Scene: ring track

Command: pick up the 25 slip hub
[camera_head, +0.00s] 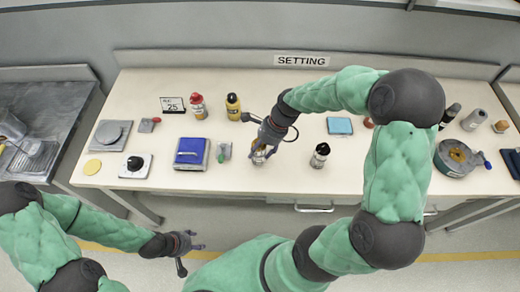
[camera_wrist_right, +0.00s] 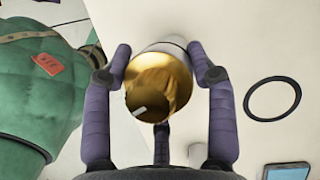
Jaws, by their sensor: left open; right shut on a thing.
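The slip hub, a gold-coloured round piece with a dark end and a pale far part, shows between my right fingers in the right wrist view (camera_wrist_right: 172,75). In the head view it is small and partly hidden under my right gripper (camera_head: 264,147), near the front of the white table. The right fingers are closed around its sides. I cannot tell whether it is still touching the table. My left gripper (camera_head: 187,243) is open and empty, low in front of the table edge. A small card reading 25 (camera_head: 173,105) stands at the back left.
The white table (camera_head: 225,75) also bears a blue-topped block (camera_head: 190,151), a red-capped bottle (camera_head: 198,107), a yellow bottle (camera_head: 233,107), a black-capped bottle (camera_head: 320,155) and a round grey pot (camera_head: 457,158). A black ring (camera_wrist_right: 272,98) lies beside the hub in the right wrist view.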

